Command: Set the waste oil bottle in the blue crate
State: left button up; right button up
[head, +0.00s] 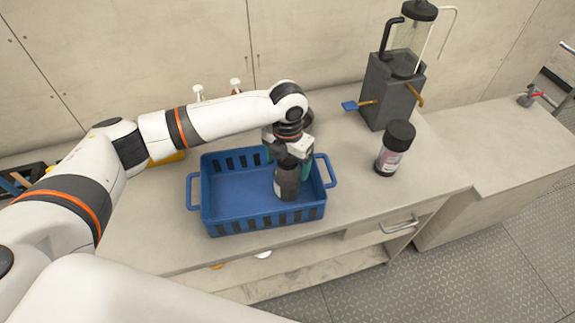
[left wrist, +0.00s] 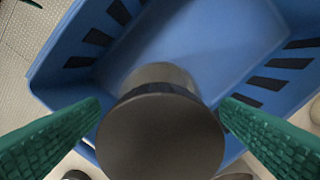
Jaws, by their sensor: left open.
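The blue crate (head: 222,222) stands on the counter, and its walls also show in the left wrist view (left wrist: 62,62). A dark bottle (head: 287,184) with a pale label edge, which looks like the waste oil bottle, stands inside the crate at its right end. Its round dark cap (left wrist: 160,138) fills the middle of the left wrist view. My left gripper (head: 288,160) is over it and open, with a green finger on each side of the cap. The gripper hides the bottle's top in the head view. My right gripper is not in view.
A dark-capped jar (head: 395,148) with a pink and white label stands right of the crate. Behind it is a grey dispenser (head: 388,92) with a clear tank. Small white-topped items (head: 198,93) stand behind the crate. The crate's left part is empty.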

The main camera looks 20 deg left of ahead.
pick_arm(q)
notch_tip(320, 180, up, 11)
jog(key=shift+f+b, duration=0.1)
jog(key=shift+b, duration=1.15)
